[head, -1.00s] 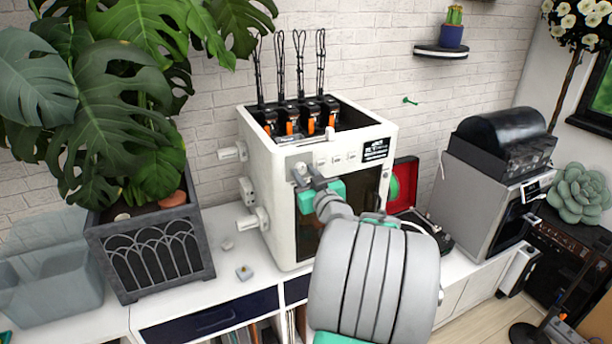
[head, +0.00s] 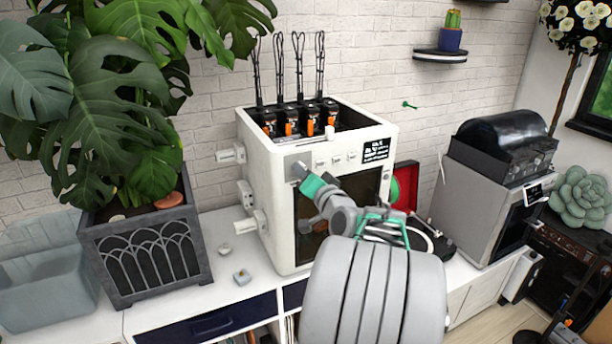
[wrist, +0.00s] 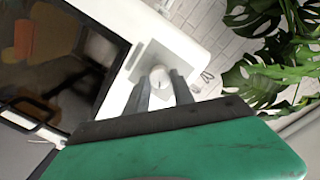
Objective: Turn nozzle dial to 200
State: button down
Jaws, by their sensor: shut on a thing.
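The white 3D printer (head: 277,230) stands on the counter. The dial is hidden behind my gripper in the head view, but it shows in the wrist view as a round white knob (wrist: 160,75) on a grey plate (wrist: 140,55). My gripper (head: 300,171) is at the upper left of the printer's front face. In the wrist view, the two grey fingers of my gripper (wrist: 161,88) lie on either side of the knob, shut on it. The black display (head: 376,150) at the printer's upper right shows white text too small to read.
A planter (head: 153,255) with a large leafy plant stands left of the printer. Spools (head: 236,154) stick out from the printer's left side. A turntable (head: 432,238) and a grey machine (head: 475,205) stand to the right.

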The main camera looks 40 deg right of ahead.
jog(key=shift+d+m, duration=0.1)
jog(key=shift+m, duration=1.2)
jog(key=c, duration=1.1)
grip_release()
jog(key=b+v, duration=0.2)
jog(key=v, duration=0.6)
